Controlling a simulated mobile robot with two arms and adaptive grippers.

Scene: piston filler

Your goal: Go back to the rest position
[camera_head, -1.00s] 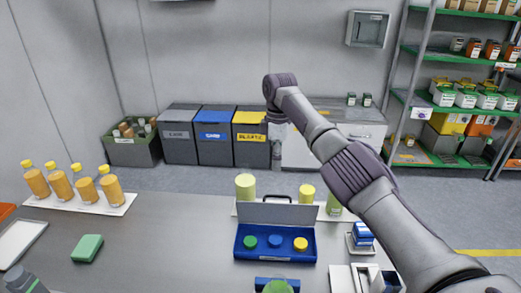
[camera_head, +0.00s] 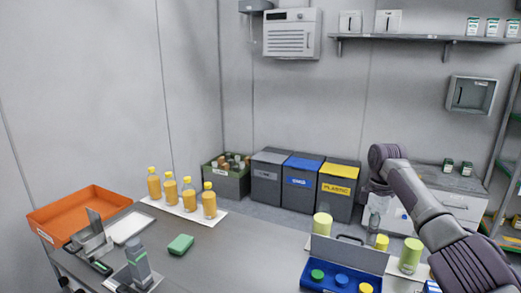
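My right arm comes in from the lower right. Its wrist bends down behind the blue case, and my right gripper (camera_head: 378,202) hangs there, small and hard to make out. I cannot tell whether its fingers are open or shut. My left gripper is not in view. The blue case (camera_head: 321,272) stands open at the lower right with green, blue and yellow round pieces in it.
Several orange bottles (camera_head: 189,194) stand on a white mat left of centre. A green block (camera_head: 180,244), an orange tray (camera_head: 75,212) and grey devices (camera_head: 139,264) are on the table's left. Bins (camera_head: 301,183) line the back wall. The table's middle is clear.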

